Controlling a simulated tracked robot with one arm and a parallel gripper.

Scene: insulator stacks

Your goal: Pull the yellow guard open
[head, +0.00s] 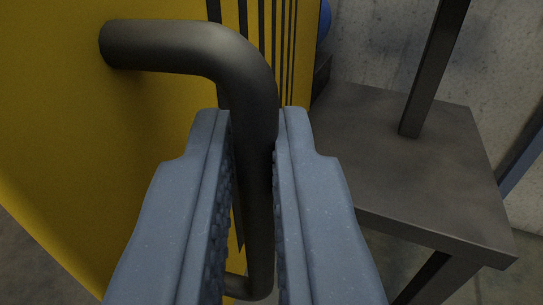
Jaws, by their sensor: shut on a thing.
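The yellow guard (85,130) is a flat panel that fills the left of the head view, with dark vertical slots near its right edge. A dark metal handle (190,48) sticks out from it, bends and runs down as a bar. My gripper (254,125) is shut on the upright bar of the handle, one finger on each side. The lower end of the handle shows between the fingers and bends back toward the guard. The fingers hide part of the guard's lower right.
A grey metal table (425,175) with a dark post (432,75) stands to the right, beyond the guard's edge. A blue rounded thing (324,20) shows partly behind the guard. A concrete wall (390,45) is at the back.

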